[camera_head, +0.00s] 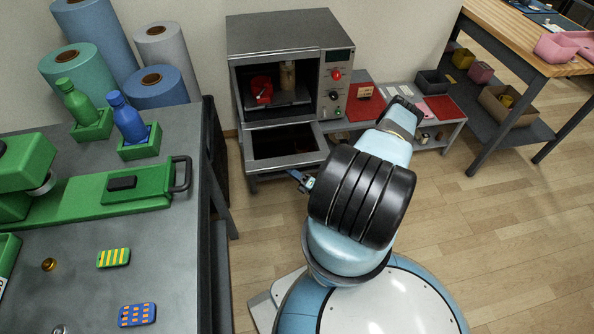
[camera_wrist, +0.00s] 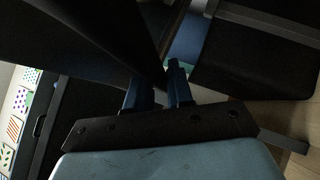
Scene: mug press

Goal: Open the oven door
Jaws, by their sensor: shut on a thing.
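The oven (camera_head: 290,45) is a grey box with a dark top, a red knob panel on its right and an open front. Its door (camera_head: 283,143), a grey frame around a dark window, is swung down in front below the opening. Inside are a red thing (camera_head: 262,90) and a pale cylinder (camera_head: 287,76). My gripper (camera_head: 302,180) is at the door's outer lower edge, partly hidden by my arm. In the wrist view, the blue fingers (camera_wrist: 158,86) are closed on a dark panel edge, which appears to be the door's; the contact is in shadow.
A grey workbench (camera_head: 180,240) with a green press (camera_head: 110,190) stands at the left. A low shelf with red panels (camera_head: 440,107) is right of the oven, and a wooden table (camera_head: 510,38) is at the far right. The floor at right is clear.

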